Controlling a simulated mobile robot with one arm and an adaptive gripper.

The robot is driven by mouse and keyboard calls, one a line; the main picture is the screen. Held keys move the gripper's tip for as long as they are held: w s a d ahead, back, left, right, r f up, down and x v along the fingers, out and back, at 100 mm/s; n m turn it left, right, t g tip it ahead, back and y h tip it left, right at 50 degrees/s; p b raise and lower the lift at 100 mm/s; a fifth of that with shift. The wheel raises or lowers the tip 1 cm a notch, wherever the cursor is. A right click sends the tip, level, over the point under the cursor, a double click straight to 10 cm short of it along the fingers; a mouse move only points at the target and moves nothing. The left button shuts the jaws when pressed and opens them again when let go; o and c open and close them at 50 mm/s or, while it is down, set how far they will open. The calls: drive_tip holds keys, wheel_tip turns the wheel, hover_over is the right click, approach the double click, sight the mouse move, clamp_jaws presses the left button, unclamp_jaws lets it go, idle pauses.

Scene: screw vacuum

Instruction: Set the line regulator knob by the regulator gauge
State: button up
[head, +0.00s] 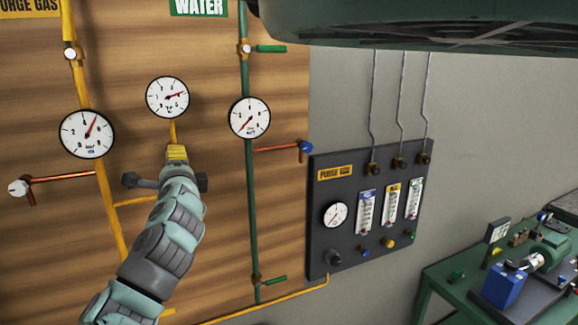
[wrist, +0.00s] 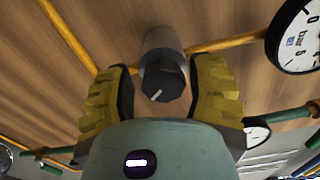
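The line regulator knob (wrist: 163,84) is dark and faceted with a pale pointer line, at the end of a grey cylindrical body (wrist: 162,42) in the wrist view. My gripper (wrist: 163,92) has its two yellow fingers on either side of the knob, with narrow gaps showing, so it looks open around it. In the head view my gripper (head: 177,153) and arm hide most of the regulator and its knob. Part of a gauge (wrist: 297,36) shows at the wrist view's upper right.
Valve handles stick out along both pipes. A dark purge panel (head: 335,255) hangs to the right. A green workbench (head: 440,288) is at lower right.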

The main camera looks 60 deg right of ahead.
drive_tip(key=shift+o, duration=1.4)
drive_tip(key=shift+s+d, duration=0.1)
drive_tip(key=shift+s, duration=0.1)
drive_tip(key=v, duration=1.1)
drive_tip(key=shift+s+a, duration=0.25)
drive_tip(key=shift+a, duration=0.15)
